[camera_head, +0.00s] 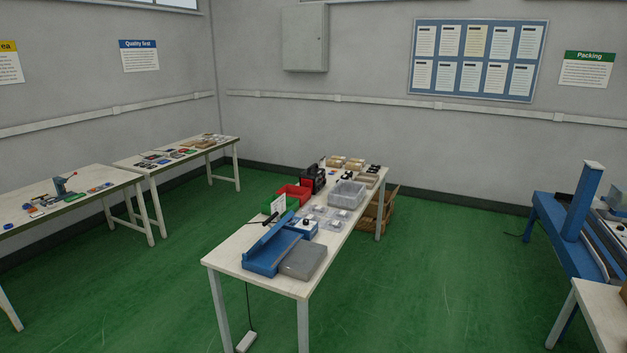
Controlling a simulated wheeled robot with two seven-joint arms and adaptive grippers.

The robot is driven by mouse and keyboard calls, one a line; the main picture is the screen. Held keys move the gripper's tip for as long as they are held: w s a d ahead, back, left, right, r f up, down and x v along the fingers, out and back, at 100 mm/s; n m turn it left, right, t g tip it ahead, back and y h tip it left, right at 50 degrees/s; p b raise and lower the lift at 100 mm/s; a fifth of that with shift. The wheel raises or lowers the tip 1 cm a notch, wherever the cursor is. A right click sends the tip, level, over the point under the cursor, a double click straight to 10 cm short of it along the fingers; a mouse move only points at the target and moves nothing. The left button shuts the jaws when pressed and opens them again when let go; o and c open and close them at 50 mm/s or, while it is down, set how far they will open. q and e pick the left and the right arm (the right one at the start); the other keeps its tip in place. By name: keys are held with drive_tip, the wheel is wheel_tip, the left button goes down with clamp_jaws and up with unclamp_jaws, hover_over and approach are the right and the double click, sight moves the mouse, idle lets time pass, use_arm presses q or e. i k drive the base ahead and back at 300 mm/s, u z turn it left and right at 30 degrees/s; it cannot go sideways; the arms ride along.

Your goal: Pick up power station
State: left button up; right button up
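The likely power station is a dark, boxy device (314,179) with what looks like a handle on top. It stands on the white middle table (233,262), toward the far left edge, just behind a red bin (291,192). It is small in this view, so its details cannot be made out. Neither of my grippers is in view, and nothing appears to be holding the device.
Workbenches stand left, and a blue machine (573,222) stands right. Green floor (430,270) is open around the table.

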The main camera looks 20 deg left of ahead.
sight(315, 178)
drive_tip(key=z, duration=0.15)
drive_tip(key=i, duration=3.55)
drive_tip(key=u, duration=0.4)
drive_tip(key=i, duration=1.9)
drive_tip(key=u, duration=0.55)
